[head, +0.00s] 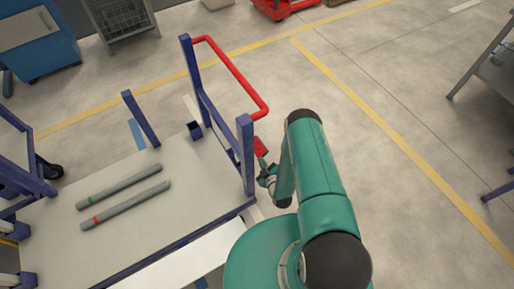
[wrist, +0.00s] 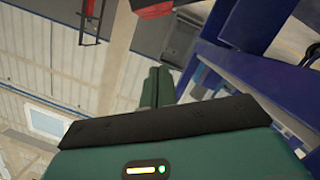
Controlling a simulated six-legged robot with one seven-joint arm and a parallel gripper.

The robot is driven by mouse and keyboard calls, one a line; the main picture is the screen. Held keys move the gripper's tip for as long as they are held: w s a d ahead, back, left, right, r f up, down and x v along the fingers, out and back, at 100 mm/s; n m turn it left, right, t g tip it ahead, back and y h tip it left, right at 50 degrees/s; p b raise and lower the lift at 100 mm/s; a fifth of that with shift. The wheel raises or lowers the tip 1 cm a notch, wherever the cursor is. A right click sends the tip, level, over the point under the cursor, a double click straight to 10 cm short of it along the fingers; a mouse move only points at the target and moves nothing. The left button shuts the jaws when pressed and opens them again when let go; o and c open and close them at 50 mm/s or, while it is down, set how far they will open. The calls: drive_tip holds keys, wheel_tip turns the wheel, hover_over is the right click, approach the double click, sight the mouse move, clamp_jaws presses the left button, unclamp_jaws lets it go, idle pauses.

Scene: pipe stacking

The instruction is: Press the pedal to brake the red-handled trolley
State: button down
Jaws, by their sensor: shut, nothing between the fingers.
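The trolley is a grey deck (head: 150,205) in a blue frame, with a red handle (head: 240,80) at its far end. A small red pedal (head: 260,146) shows low beside the blue post at the handle end. My gripper (head: 266,172) is just on the near side of the pedal, partly hidden by my green arm. In the wrist view my gripper's green fingers (wrist: 157,86) are together and empty. A red piece (wrist: 152,8), apparently the pedal, is ahead of them at the top edge, with a visible gap in the picture. I cannot tell the true distance.
Two grey pipes, one green-banded (head: 120,186) and one red-banded (head: 125,206), lie on the deck. The blue frame (wrist: 250,75) is close on the right in the wrist view. Another blue frame (head: 22,165) stands at left. Floor (head: 390,120) to the right is clear.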

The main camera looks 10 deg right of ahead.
idle(0.3)
hover_over(258, 152)
drive_tip(key=a, duration=0.2)
wheel_tip(258, 152, down, 2)
drive_tip(key=shift+s+d+f, duration=0.1)
drive_tip(key=shift+d+f, duration=0.25)
drive_tip(key=shift+f, duration=0.3)
drive_tip(key=shift+s+d+f, duration=0.1)
drive_tip(key=shift+d+f, duration=0.25)
drive_tip(key=shift+f, duration=0.25)
drive_tip(key=shift+w+d+f, duration=0.15)
drive_tip(key=shift+d+f, duration=0.15)
drive_tip(key=shift+f, duration=0.2)
